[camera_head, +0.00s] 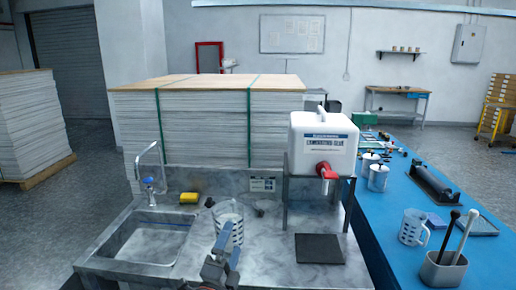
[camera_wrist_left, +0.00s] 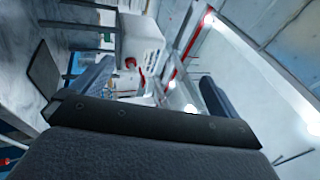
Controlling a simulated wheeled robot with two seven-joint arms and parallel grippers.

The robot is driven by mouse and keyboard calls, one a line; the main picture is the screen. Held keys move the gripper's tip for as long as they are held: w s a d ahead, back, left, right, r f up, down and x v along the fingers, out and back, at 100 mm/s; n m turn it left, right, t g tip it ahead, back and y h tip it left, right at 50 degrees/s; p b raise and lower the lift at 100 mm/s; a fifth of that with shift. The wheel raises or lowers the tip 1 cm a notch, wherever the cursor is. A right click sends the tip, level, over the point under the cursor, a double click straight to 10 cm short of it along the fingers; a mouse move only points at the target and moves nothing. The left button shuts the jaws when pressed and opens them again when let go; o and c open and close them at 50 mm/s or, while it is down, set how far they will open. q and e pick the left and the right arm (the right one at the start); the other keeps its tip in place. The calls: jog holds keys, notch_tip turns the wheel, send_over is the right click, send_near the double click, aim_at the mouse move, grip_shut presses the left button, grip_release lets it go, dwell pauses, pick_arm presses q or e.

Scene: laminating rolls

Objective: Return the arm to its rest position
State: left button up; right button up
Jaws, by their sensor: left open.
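My left gripper (camera_head: 226,252) is at the bottom middle of the head view, in front of the steel sink counter (camera_head: 270,268). Its two fingers stand apart with nothing between them, as the left wrist view (camera_wrist_left: 155,82) also shows. A clear measuring jug (camera_head: 236,219) with markings stands on the counter just behind the gripper in the picture. The gripper hides the jug's lower part, and I cannot tell whether they touch. My right gripper is not in view.
A white glue container (camera_head: 322,145) with a red tap stands on a frame over the counter, with a dark pad (camera_head: 319,248) below. The sink (camera_head: 145,243) is left. A blue table (camera_head: 400,190) at right holds a jug (camera_head: 412,227) and a grey holder (camera_head: 443,271).

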pick_arm(q)
jog(key=s+a+f+n+g+y, duration=0.25)
jog(key=a+f+n, duration=0.2)
jog(key=f, duration=0.25)
jog(key=s+a+f+n+g+y, duration=0.25)
jog(key=s+f+n+g, duration=0.2)
jog(key=f, duration=0.35)
jog(key=s+a+f+n+g+y, duration=0.2)
jog(key=a+f+n, duration=0.25)
jog(key=f, duration=0.25)
jog(key=s+a+f+n+g, duration=0.2)
jog(key=s+f+n+g, duration=0.15)
jog(key=s+f, duration=0.45)
jog(key=s+a+f+n+g, duration=0.1)
jog(key=s+f+n+g, duration=0.3)
jog(key=s, duration=0.8)
jog(key=s+d+f+g, duration=0.1)
jog(key=d+f, duration=0.1)
jog(key=f, duration=1)
jog(key=d+f+m+g+h, duration=0.1)
jog(key=d+f+g, duration=0.1)
jog(key=f, duration=1.1)
jog(key=shift+s+d+h, duration=0.3)
jog(key=shift+s+d, duration=0.05)
jog(key=shift+d, duration=0.2)
